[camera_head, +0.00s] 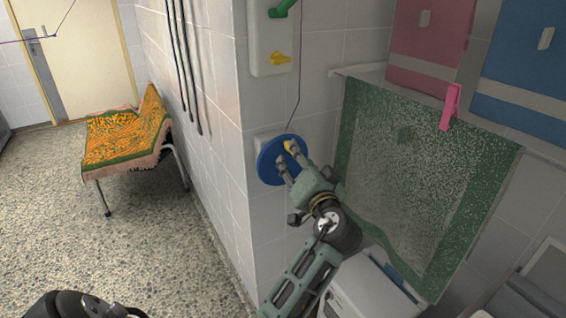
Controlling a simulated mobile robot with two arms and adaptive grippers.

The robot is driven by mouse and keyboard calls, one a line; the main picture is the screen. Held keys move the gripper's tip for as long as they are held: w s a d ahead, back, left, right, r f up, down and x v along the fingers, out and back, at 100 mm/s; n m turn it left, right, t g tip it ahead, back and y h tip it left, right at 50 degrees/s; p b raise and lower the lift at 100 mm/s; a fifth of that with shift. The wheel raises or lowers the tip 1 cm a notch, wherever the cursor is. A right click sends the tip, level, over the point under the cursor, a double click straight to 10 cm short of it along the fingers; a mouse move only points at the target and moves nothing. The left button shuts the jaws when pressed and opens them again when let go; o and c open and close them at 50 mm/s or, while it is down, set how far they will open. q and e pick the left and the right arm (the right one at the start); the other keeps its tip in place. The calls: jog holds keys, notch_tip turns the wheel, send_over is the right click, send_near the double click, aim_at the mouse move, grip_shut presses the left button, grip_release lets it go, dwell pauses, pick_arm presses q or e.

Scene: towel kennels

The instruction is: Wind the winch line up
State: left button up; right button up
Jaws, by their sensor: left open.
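A thin dark winch line (299,80) runs up from the wheel and leaves the picture at the top. My left gripper (286,154) is open at the wheel's face. The gripper hides the wheel's right side. My right gripper is not in view.
A white wall panel (257,40) with a yellow knob and green lever is above the wheel. A green towel (400,170) with a pink peg (451,107) hangs close on the right. A white appliance (362,290) stands below. A chair with an orange cloth (122,138) is left.

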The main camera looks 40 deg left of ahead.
pick_arm(q)
jog(key=shift+b+x, duration=0.75)
jog(key=shift+x, duration=2.85)
jog(key=shift+r, duration=0.15)
jog(key=shift+c, duration=0.3)
